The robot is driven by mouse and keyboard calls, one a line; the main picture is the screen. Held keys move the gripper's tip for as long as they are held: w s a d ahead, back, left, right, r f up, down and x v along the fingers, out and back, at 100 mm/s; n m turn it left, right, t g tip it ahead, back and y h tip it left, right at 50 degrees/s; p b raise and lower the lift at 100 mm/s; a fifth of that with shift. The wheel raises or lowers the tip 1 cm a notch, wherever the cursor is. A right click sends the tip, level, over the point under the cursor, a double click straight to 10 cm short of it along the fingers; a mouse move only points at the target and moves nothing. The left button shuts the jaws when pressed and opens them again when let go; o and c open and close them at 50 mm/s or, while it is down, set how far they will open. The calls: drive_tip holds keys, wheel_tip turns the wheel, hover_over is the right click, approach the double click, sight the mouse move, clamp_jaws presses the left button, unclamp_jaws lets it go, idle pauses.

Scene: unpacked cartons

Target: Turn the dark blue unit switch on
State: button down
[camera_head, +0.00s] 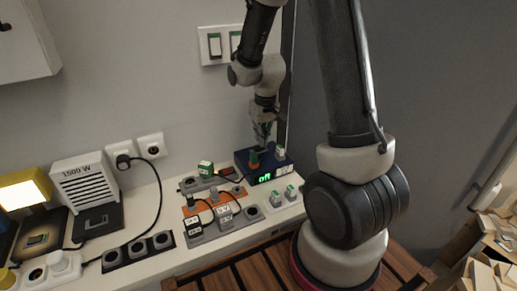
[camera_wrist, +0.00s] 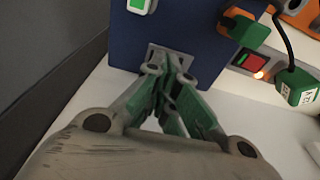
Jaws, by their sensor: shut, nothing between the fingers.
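The dark blue unit (camera_head: 241,158) stands on the white counter against the wall, with a lit green display (camera_head: 264,178) whose characters I cannot read surely. In the wrist view the unit (camera_wrist: 190,30) fills the top middle. My gripper (camera_head: 263,143) is over the unit, pointing down. In the wrist view its green-padded fingertips (camera_wrist: 171,62) are together and empty, at a small grey plate (camera_wrist: 153,52) on the unit. The fingers hide most of that plate, so I cannot tell its switch position or whether they touch it.
A green plug (camera_wrist: 247,32) with a black cable is close right of the fingers. A power strip with a red-green switch (camera_wrist: 243,58) lies beyond. Several sockets, strips and plugs crowd the counter (camera_head: 165,190). Wall switches (camera_head: 214,45) are above. A white heater (camera_head: 84,180) stands left.

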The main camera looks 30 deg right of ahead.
drive_tip(key=shift+f, duration=1.05)
idle(0.5)
drive_tip(key=shift+r, duration=3.55)
drive_tip(key=g, duration=0.2)
hover_over(268, 157)
drive_tip(key=shift+f, duration=0.35)
drive_tip(key=s+r+t, duration=0.4)
drive_tip(key=s+r, duration=1.3)
drive_tip(key=s, duration=0.2)
drive_tip(key=shift+d+t, duration=0.3)
